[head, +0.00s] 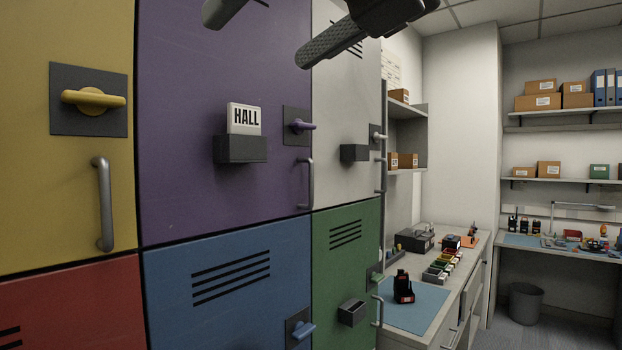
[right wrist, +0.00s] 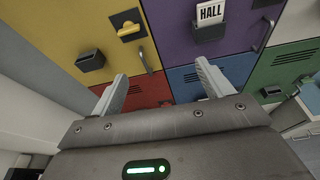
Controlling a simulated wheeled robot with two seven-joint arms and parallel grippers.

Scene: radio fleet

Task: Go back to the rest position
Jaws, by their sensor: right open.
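My right gripper (head: 256,40) shows at the top edge of the head view, in front of the purple and white lockers. Its two dark fingers are apart with nothing between them. In the right wrist view my right gripper (right wrist: 161,72) is open and empty, its fingers pointing toward the coloured lockers with a gap before them. My left gripper is in neither view.
A purple locker (head: 205,60) has a HALL card (head: 245,118) in a dark holder (head: 241,149). Yellow (head: 60,190), red (head: 80,305), blue (head: 230,300), green (head: 345,255) and white (head: 350,110) lockers surround it. A workbench (head: 465,260) stands at right, with a black radio (head: 403,287) on a blue mat (head: 428,300).

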